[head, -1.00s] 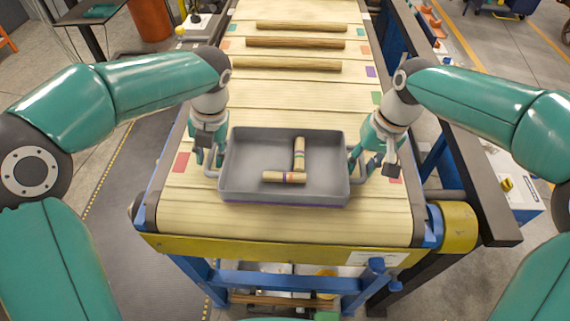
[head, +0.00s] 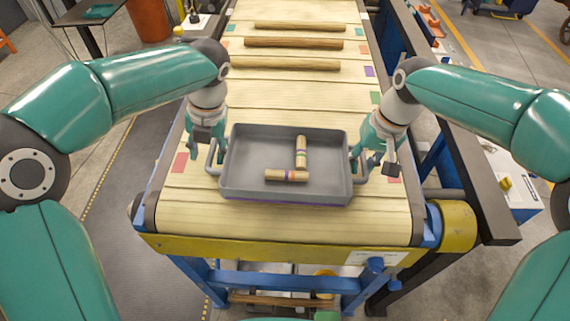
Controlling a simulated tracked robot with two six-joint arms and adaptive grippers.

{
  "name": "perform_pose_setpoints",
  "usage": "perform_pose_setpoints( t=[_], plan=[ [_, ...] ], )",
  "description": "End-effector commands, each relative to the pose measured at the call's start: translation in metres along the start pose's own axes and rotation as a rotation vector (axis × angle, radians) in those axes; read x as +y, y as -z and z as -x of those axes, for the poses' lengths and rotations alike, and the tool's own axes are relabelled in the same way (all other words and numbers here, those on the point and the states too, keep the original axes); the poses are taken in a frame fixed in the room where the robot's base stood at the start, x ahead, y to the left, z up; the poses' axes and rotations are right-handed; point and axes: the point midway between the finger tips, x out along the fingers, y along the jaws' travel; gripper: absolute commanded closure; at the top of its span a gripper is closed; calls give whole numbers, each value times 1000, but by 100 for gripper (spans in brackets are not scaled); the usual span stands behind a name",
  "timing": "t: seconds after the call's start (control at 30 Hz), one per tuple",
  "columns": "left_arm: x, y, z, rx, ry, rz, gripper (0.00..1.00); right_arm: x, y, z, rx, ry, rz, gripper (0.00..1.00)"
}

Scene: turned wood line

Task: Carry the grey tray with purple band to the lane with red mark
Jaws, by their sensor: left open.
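The grey tray (head: 236,180) sits at the near end of the slatted wooden belt, a thin purple band showing along its lower front edge. Two short turned wood pieces lie inside, one upright in the picture (head: 301,146) and one crosswise (head: 278,175). A red mark (head: 180,162) lies on the belt left of the tray; another shows partly beyond the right gripper. My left gripper (head: 212,153) is open at the tray's left handle. My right gripper (head: 361,156) is at the right handle; its fingers are too small and overlapped to tell whether they are shut.
Several long wood rods (head: 292,43) lie across the belt farther back. Green (head: 376,98), purple (head: 369,71) and other coloured marks line the belt's edges. A dark rail runs along the right side. The belt between tray and rods is clear.

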Motion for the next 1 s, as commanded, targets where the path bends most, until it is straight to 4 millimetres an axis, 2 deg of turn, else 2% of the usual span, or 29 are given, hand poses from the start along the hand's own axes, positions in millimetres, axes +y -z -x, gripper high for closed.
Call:
perform_pose_setpoints(
  t=[0.03,0.4,0.57,0.8,0.83,1.0],
  plan=[
    [-8,-1,9,-9,16,-6,28,-7,-1,-3,-4,12,3,62],
    [-5,-1,58,-8,11,-4,28,-7,-1,-3,-4,12,4,62],
    [-4,0,66,-6,10,-6,28,-7,-1,-2,-4,12,4,62],
    [-4,0,66,-4,9,-6,28,-7,-1,-2,-3,12,4,62],
    [-4,0,66,-4,9,-6,28,-7,-1,-2,-2,12,4,73],
    [-5,0,66,-4,9,-7,28,-7,0,-2,-2,13,4,48]
  ],
)
